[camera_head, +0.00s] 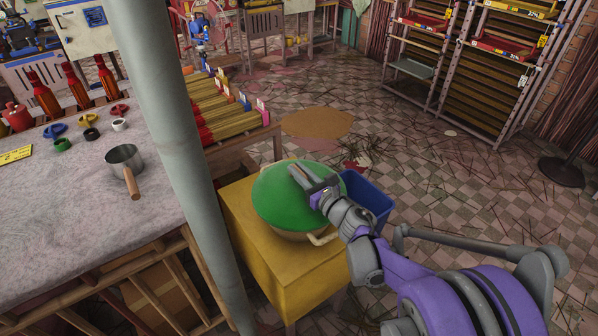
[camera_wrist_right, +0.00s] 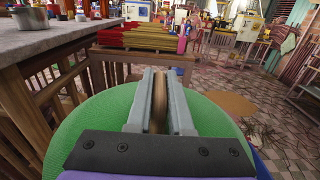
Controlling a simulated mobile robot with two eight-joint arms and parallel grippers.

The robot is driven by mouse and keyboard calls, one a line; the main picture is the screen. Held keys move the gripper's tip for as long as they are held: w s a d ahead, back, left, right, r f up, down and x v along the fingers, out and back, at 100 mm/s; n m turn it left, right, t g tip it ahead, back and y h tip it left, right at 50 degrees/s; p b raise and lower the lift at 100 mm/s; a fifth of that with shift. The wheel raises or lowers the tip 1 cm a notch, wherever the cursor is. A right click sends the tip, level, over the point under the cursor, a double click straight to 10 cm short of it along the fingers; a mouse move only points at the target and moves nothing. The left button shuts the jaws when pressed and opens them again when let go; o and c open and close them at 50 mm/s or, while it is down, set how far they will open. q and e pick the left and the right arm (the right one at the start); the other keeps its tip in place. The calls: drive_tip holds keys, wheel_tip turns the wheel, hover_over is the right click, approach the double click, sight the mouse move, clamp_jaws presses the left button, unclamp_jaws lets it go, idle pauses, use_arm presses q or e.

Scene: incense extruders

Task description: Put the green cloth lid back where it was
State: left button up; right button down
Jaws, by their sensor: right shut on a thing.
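The green cloth lid (camera_head: 283,207) is a round green disc. It lies over a tan rounded vessel (camera_head: 290,235) on a yellow stand (camera_head: 262,250). I cannot tell whether it rests fully on the vessel's rim. My right gripper (camera_head: 303,177) is over the lid, shut on a brown knob (camera_wrist_right: 157,112) at the lid's middle. In the right wrist view the green lid (camera_wrist_right: 105,112) spreads out on both sides under the fingers. The vessel is mostly hidden under the lid. My left gripper is not in view.
A grey pillar (camera_head: 180,150) stands left of the yellow stand. A blue bin (camera_head: 367,197) is right behind it. A worktop (camera_head: 60,210) at the left holds a metal pot (camera_head: 123,160) and bottles. Incense bundles (camera_head: 230,117) lie behind. The floor at the right is open.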

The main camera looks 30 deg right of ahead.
drive_tip(key=shift+f, duration=0.15)
drive_tip(key=c, duration=0.8)
unclamp_jaws()
drive_tip(key=shift+s+r, duration=0.1)
drive_tip(key=shift+r, duration=0.15)
drive_tip(key=p, duration=0.1)
hover_over(327, 219)
drive_tip(key=shift+f, duration=0.1)
